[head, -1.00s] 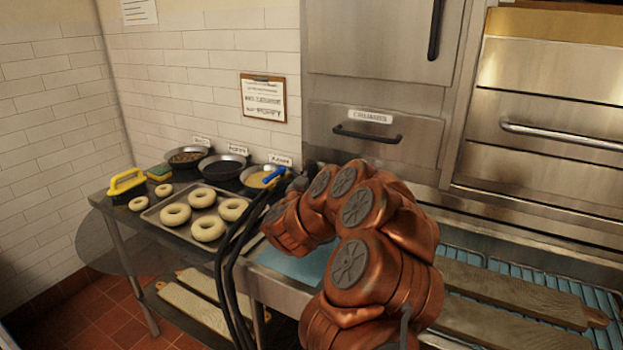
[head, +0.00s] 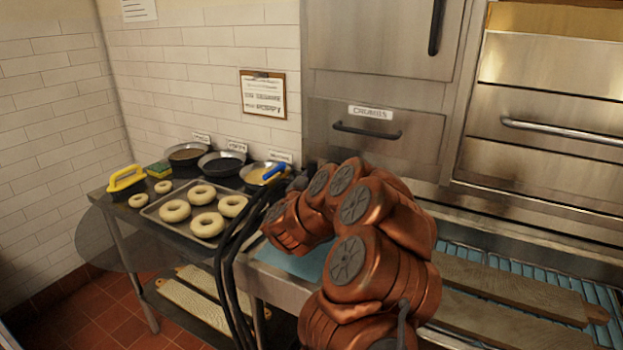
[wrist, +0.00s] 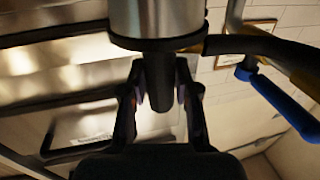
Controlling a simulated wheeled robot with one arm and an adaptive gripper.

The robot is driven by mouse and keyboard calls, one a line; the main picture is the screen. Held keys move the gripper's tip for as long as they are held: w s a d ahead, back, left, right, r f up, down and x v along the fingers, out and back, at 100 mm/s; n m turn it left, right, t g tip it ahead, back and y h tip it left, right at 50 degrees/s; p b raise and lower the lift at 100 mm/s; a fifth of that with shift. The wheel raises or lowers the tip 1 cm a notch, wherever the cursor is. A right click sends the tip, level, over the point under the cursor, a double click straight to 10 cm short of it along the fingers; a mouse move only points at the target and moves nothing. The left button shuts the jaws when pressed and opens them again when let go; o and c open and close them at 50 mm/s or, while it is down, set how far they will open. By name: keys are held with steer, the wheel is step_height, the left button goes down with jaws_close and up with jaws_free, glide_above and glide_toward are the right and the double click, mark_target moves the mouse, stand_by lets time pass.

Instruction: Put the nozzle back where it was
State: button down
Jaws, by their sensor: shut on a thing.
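In the wrist view my gripper (wrist: 160,82) is closed around a dark, narrow stem. The stem joins a wide metal cylinder with a black rim, and together they appear to be the nozzle (wrist: 155,22). A blue lever (wrist: 284,106) on a dark arm shows at the right of the wrist view, and a blue piece (head: 275,172) also shows beside my arm in the head view. The nozzle's far end is cut off by the frame. In the head view my copper arm hides my fingers and the grip. I cannot tell where the nozzle's resting place is.
A metal tray (head: 158,213) with several bagels sits on the left counter. A steel drawer (head: 372,150) is behind my arm. Wooden boards (head: 515,285) lie at the right.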

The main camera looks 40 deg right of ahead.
steer(key=c, duration=0.8)
jaws_free()
steer(key=shift+o, duration=0.2)
steer(key=shift+a, duration=0.15)
